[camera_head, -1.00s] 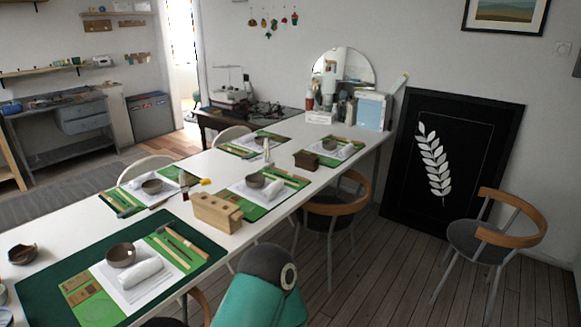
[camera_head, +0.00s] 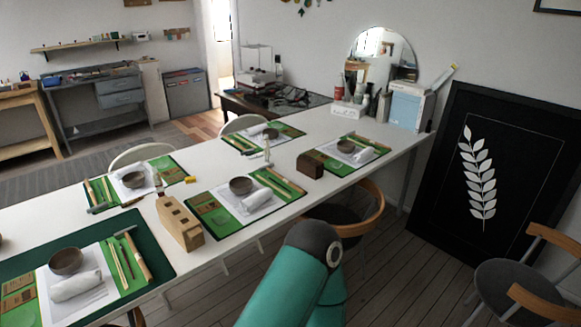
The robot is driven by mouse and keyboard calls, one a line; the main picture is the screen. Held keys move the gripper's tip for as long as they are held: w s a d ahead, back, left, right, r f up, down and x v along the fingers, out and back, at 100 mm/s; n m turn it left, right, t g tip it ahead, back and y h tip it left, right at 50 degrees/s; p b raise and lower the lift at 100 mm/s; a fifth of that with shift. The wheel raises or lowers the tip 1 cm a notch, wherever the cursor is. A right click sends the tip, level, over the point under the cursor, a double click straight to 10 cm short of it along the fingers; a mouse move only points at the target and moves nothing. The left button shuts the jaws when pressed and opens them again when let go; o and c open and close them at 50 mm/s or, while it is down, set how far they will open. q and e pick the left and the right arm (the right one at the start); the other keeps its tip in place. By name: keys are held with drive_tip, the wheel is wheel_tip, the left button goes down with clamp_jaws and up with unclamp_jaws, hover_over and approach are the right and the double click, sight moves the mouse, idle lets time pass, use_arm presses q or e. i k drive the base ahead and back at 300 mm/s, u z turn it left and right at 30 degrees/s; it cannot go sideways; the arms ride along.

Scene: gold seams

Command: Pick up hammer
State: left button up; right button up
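A small hammer (camera_head: 137,257) with a dark head and a wooden handle appears to lie on the green strip at the right of the nearest place mat (camera_head: 158,270). Thin sticks lie beside it. A similar dark-headed tool (camera_head: 98,208) lies at the front edge of the far-left mat; I cannot tell whether it is a hammer too. One of my arms, teal with a dark joint, rises at the bottom centre, to the right of the table edge and apart from the tools. Neither gripper is in view.
The long white table (camera_head: 232,247) bears several mats with bowls (camera_head: 66,261) and rolled white cloths (camera_head: 75,285). A wooden block with holes (camera_head: 180,222) stands right of the hammer. Chairs (camera_head: 520,282) stand along the right side. A black framed panel (camera_head: 440,180) leans on the wall.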

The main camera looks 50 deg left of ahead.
sight(268, 167)
drive_tip(key=z, duration=0.05)
drive_tip(key=i, duration=2.55)
drive_tip(key=u, duration=2.15)
drive_tip(key=i, duration=0.2)
drive_tip(key=u, duration=2.15)
drive_tip(key=i, duration=1.05)
drive_tip(key=z, duration=0.5)
